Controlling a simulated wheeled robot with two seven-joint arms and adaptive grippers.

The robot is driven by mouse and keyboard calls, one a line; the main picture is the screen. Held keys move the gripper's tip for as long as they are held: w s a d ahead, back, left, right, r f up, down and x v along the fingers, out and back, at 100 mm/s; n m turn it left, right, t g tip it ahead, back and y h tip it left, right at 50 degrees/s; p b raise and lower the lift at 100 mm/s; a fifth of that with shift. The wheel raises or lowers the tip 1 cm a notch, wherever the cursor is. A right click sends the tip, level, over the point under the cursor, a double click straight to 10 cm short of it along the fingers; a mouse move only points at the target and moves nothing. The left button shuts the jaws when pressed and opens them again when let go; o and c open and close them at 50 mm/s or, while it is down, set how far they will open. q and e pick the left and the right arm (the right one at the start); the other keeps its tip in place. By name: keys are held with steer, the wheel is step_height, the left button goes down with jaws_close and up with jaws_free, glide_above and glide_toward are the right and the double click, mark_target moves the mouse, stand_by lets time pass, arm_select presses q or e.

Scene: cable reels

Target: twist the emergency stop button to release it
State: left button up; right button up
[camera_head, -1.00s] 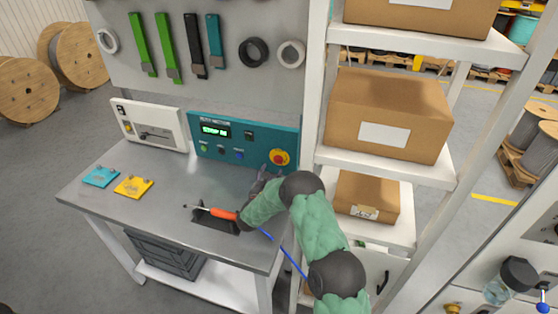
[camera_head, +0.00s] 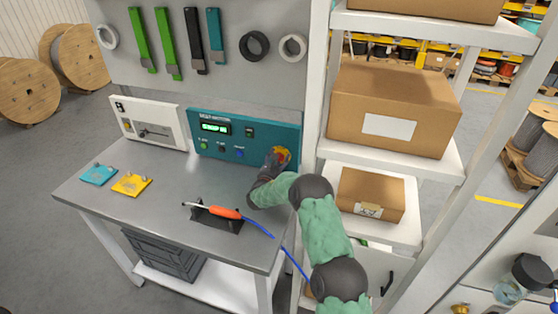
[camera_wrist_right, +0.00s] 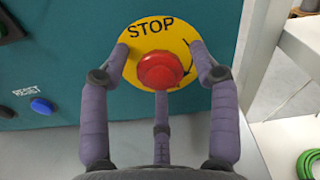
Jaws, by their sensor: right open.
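The red emergency stop button (camera_wrist_right: 160,70) sits on a yellow round plate marked STOP (camera_wrist_right: 151,28), on the teal control panel (camera_wrist_right: 60,60). In the head view the yellow plate (camera_head: 284,154) shows at the panel's right end, partly covered by my right gripper (camera_head: 277,161). In the right wrist view my right gripper (camera_wrist_right: 160,65) is open, with its purple fingers spread around the button. One finger is on each side and one is below. I cannot tell whether the fingertips touch the plate. My left gripper is not in view.
An orange-handled tool (camera_head: 225,212) with a blue cable rests in a dark holder on the bench (camera_head: 165,215). Cyan (camera_head: 98,174) and yellow (camera_head: 131,184) plates lie at left. A white shelf with cardboard boxes (camera_head: 392,108) stands close to the right of the panel.

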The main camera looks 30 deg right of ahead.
steer(key=c, duration=0.8)
